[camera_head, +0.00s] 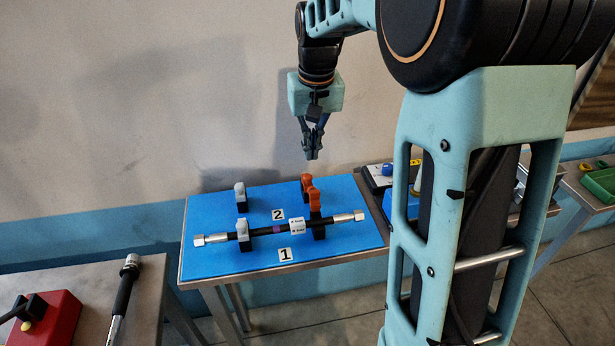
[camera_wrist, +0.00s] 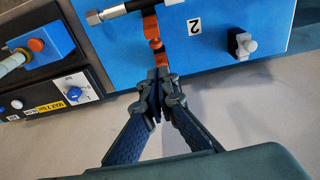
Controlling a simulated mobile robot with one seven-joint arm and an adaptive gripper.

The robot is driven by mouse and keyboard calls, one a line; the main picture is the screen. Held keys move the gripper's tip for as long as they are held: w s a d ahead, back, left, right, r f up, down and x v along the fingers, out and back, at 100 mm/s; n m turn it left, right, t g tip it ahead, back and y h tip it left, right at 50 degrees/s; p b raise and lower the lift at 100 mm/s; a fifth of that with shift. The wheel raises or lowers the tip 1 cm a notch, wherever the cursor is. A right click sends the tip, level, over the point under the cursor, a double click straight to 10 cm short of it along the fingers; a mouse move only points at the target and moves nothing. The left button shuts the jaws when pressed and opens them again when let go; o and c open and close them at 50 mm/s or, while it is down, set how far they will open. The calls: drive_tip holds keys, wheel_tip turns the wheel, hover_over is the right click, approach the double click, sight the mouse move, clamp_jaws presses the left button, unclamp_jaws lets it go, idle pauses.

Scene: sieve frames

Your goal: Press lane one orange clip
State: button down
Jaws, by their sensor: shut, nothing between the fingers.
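The lane one orange clip (camera_head: 314,198) stands on a black base at the right of the blue board (camera_head: 205,222), near the label 1 (camera_head: 285,254). A black rod (camera_head: 265,231) with silver ends lies across this clip and a grey clip (camera_head: 242,228). I cannot tell whether the orange clip is closed over the rod. The lane two orange clip (camera_head: 307,182) stands just behind it. My gripper (camera_head: 313,152) is shut and empty, above the board's back edge and apart from both orange clips. In the wrist view my fingertips (camera_wrist: 158,82) overlap the lane two clip's near end (camera_wrist: 155,45).
Lane two has a grey clip (camera_head: 240,190) and no rod. A black device with a blue knob (camera_head: 387,169) stands just right of the board. A side table at the lower left holds a red box (camera_head: 55,315) and a dark rod (camera_head: 126,285). A wall rises behind the board.

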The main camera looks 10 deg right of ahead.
sight(310, 177)
drive_tip(key=shift+f, duration=0.15)
wheel_tip(310, 177, down, 10)
drive_tip(key=w, duration=0.1)
drive_tip(key=shift+w+r, duration=0.2)
drive_tip(key=shift+w, duration=0.1)
idle(0.4)
drive_tip(key=shift+b, duration=0.35)
